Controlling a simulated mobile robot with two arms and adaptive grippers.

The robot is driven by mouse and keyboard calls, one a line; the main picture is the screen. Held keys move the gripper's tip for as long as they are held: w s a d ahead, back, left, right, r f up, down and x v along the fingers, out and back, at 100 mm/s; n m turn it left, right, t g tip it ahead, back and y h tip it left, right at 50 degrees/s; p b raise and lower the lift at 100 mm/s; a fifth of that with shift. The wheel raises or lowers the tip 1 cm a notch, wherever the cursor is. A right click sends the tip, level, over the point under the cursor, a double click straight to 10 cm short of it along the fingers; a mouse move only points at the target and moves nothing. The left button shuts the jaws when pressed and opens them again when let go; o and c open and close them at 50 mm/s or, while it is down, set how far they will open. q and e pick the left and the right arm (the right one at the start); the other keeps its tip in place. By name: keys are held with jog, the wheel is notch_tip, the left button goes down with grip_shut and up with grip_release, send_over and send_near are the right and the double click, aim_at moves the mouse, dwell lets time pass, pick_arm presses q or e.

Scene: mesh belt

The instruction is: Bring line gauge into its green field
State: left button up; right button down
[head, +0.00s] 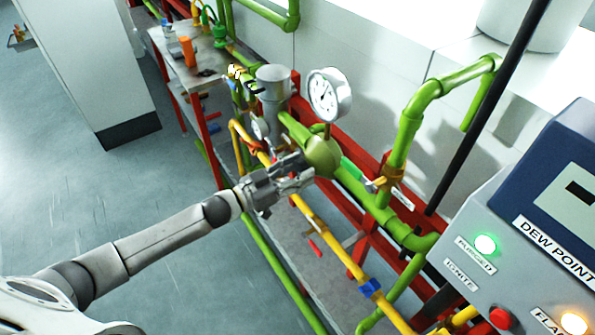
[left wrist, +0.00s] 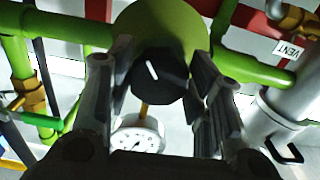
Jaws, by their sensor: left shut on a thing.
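The line gauge (head: 329,94) is a round white dial in a silver case, above the green pipe. It also shows in the left wrist view (left wrist: 137,136), below the knob. Its needle and any green field are too small to read. A green domed regulator (head: 323,154) sits on the pipe just below the gauge. Its black knob (left wrist: 157,74) with a white mark faces my left wrist camera. My left gripper (head: 299,168) is shut on this knob, one finger on each side. In the head view the fingers hide the knob. My right gripper is not in view.
A grey panel (head: 465,292) with a lit green lamp (head: 485,244) and a red button (head: 500,318) stands at the right. A yellow pipe (head: 318,225) runs below my gripper. A metal filter housing (head: 272,84) stands behind. Open floor (head: 150,185) lies left.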

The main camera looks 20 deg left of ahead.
pick_arm(q)
jog(key=m, duration=0.4)
jog(key=shift+b, duration=0.4)
jog(key=shift+m, duration=0.3)
jog(key=shift+r, duration=0.1)
jog(key=o, duration=1)
jog(key=shift+a, duration=0.1)
jog(key=v, duration=1.2)
